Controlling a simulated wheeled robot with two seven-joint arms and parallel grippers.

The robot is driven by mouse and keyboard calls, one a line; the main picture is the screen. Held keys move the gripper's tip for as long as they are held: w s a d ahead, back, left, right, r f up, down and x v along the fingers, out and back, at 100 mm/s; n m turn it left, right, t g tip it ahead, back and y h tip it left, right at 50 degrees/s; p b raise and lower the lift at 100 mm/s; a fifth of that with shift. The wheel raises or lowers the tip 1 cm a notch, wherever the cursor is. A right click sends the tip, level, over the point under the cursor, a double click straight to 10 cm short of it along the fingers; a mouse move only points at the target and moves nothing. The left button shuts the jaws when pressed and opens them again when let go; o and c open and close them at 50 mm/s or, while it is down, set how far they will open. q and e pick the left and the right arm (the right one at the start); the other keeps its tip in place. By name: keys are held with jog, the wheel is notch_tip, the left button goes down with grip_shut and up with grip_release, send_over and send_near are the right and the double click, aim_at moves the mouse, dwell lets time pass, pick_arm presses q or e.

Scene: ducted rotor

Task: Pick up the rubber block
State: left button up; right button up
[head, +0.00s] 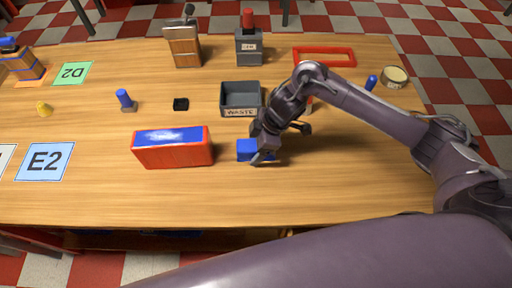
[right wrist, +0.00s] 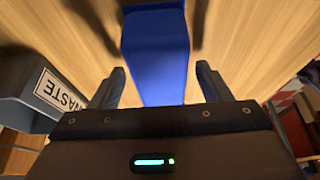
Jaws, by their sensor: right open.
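A blue block (head: 250,148), which I take to be the rubber block, lies on the wooden table just right of the red box. My right gripper (head: 262,157) is over it, coming in from the right and partly covering it in the head view. In the right wrist view the blue block (right wrist: 158,60) lies between the two open fingers (right wrist: 160,75), with a gap on each side. The fingers are not closed on it. My left gripper is not in view.
A red box with a blue and white top (head: 172,156) stands left of the block. A grey bin marked WASTE (head: 240,112) stands just behind, also showing in the right wrist view (right wrist: 40,90). A small black piece (head: 181,104) lies farther left. The front table strip is clear.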

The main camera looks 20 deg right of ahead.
jog(key=shift+f, duration=0.25)
dwell(0.3)
jog(key=c, duration=1.2)
jog(key=shift+r, duration=0.2)
jog(key=shift+c, duration=0.2)
jog(key=shift+r, duration=0.35)
notch_tip(320, 180, up, 20)
jog(key=p, duration=0.3)
jog(key=shift+f+p, duration=0.25)
jog(key=shift+p, duration=0.1)
